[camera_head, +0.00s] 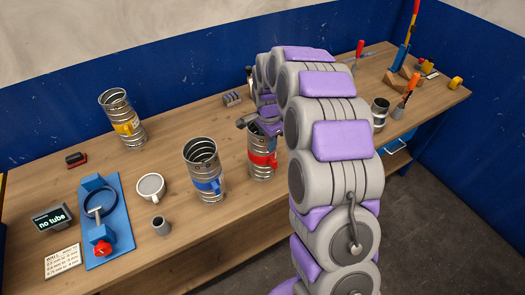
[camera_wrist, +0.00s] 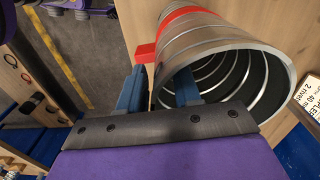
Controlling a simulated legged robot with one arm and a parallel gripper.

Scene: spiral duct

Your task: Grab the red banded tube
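The red banded tube (camera_head: 260,171) is a ribbed metal cylinder standing upright on the wooden bench, with a red band and a red tab. My gripper (camera_head: 262,128) is over its open top, and my arm hides part of its right side. In the wrist view the tube (camera_wrist: 215,40) shows its open mouth and ribbed inside. My gripper (camera_wrist: 158,88) straddles the near wall: one blue finger is outside, beside the red tab (camera_wrist: 145,53), and the other is inside the mouth. Gaps show between fingers and wall, so it looks open.
A blue banded tube (camera_head: 205,172) stands close on the left, and a yellow banded tube (camera_head: 122,119) farther back. A white mug (camera_head: 151,188), a small grey cup (camera_head: 161,225) and a blue fixture (camera_head: 100,225) are further left. The blue wall (camera_head: 190,75) runs behind the bench.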

